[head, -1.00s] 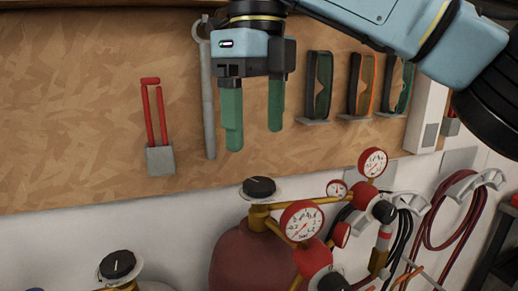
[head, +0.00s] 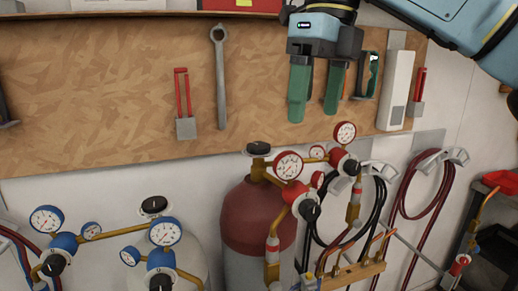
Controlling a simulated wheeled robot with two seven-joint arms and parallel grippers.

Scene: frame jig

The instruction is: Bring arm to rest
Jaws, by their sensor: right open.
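My right gripper (head: 317,92) hangs at the upper right of the head view with its two green fingers pointing down. The fingers are apart, with nothing between them. My right arm (head: 455,25) comes in from the top right corner. My left gripper is out of view.
A red gas cylinder (head: 245,215) with red gauges (head: 288,166) stands below the gripper. Blue gauges (head: 163,231) are at the lower left. A wrench (head: 219,80) and a red-handled tool (head: 182,95) hang on the board. Hoses (head: 425,195) hang at the right.

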